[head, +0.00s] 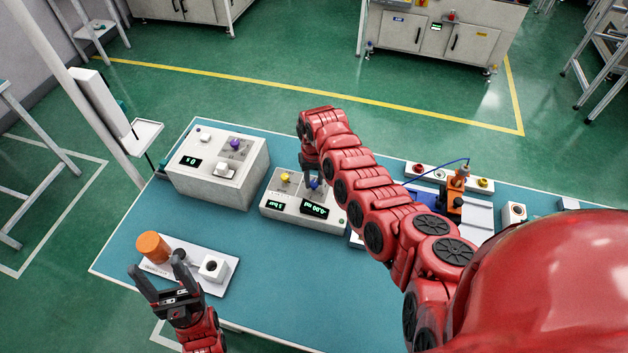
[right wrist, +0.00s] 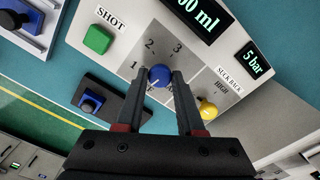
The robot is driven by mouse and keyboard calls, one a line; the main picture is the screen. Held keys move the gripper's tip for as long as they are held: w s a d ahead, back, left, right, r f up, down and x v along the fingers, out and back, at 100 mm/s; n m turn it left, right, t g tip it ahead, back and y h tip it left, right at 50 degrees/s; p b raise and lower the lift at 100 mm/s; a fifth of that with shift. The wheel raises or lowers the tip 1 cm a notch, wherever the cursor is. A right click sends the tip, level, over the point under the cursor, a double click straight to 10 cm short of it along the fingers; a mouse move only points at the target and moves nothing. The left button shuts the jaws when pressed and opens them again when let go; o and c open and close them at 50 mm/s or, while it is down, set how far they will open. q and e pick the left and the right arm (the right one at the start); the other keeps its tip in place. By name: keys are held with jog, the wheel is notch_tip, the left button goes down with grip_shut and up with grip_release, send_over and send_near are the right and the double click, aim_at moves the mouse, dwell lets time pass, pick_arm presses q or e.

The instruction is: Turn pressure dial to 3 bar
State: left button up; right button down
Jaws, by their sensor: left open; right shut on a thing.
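The grey dispenser panel (head: 268,213) sits mid-table, and its face also shows in the right wrist view (right wrist: 180,40). Its blue dial (right wrist: 159,76) has marks 1, 2 and 3 around it; other marks are partly hidden by the fingers. My right gripper (right wrist: 159,82) is shut on the blue dial, one finger on each side. The pressure display (right wrist: 253,61) reads 5 bar. A yellow knob (right wrist: 207,108) labelled SUCK BACK is beside the right finger. My left gripper (head: 157,266) is open and empty at the table's front left.
A green SHOT button (right wrist: 97,40) is on the same panel. A white box with a purple knob (head: 235,145) stands to the left. A tray with an orange cylinder (head: 152,247) lies near my left gripper. A robot fixture with an orange part (head: 456,190) stands right. Bare tabletop lies in front.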

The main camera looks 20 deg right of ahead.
jog(key=shift+a+f+m+b, duration=0.1)
jog(key=shift+f+m+b, duration=0.15)
jog(key=shift+m, duration=0.25)
jog(key=m+b, duration=0.5)
jog(key=b, duration=0.1)
jog(key=shift+b, duration=0.3)
jog(key=m+b, duration=0.1)
jog(key=m, duration=0.2)
jog(key=shift+r, duration=0.15)
jog(key=m, duration=0.2)
jog(key=shift+r+m, duration=0.1)
jog(key=shift+m, duration=0.3)
jog(key=m, duration=0.3)
jog(key=shift+m, duration=0.3)
jog(key=m, duration=0.6)
jog(key=shift+s, duration=0.1)
jog(key=m, duration=0.6)
jog(key=shift+m, duration=0.4)
jog(key=m, duration=0.5)
jog(key=shift+m, duration=0.4)
